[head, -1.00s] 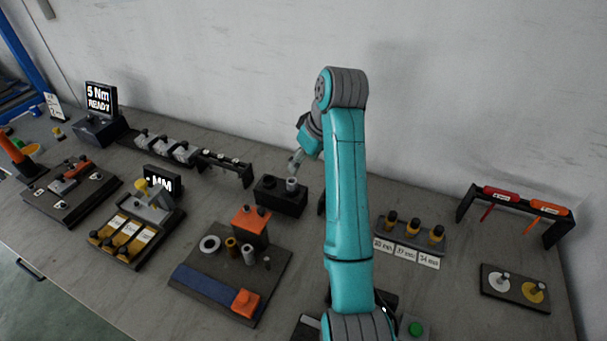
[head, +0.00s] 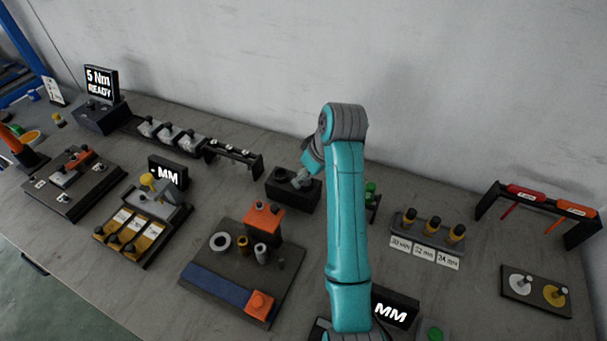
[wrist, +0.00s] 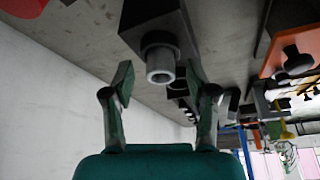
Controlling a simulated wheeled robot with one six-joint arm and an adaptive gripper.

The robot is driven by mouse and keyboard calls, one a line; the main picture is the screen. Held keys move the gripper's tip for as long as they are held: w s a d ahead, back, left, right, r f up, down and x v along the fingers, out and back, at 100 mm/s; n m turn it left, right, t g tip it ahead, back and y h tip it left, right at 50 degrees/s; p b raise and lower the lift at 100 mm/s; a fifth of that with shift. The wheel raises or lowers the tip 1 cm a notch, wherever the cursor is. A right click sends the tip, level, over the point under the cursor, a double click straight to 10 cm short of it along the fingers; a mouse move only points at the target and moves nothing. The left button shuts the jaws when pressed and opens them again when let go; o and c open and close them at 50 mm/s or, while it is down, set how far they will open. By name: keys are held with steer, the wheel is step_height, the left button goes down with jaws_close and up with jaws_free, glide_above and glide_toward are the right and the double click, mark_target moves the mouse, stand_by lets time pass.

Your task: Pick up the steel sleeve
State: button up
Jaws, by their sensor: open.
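A grey hollow cylinder (wrist: 160,65), which looks like the steel sleeve, stands in a dark collar on a black block (wrist: 150,22) in the wrist view. My gripper (wrist: 161,80) is open, with one finger on each side of the sleeve and visible gaps. In the head view my gripper (head: 304,180) is low over the right part of the black block (head: 291,198) and hides the sleeve there. Another grey tube (head: 261,252) stands on the dark board in front, beside a brass one (head: 243,244).
The dark board (head: 230,275) carries an orange block (head: 264,218), a ring (head: 220,242) and a blue strip. A black rack (head: 235,153) stands left of the black block. A holder with amber-topped pieces (head: 430,228) is to the right. The wall is behind.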

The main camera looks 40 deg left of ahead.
steer(key=c, duration=1.1)
steer(key=shift+o, duration=0.2)
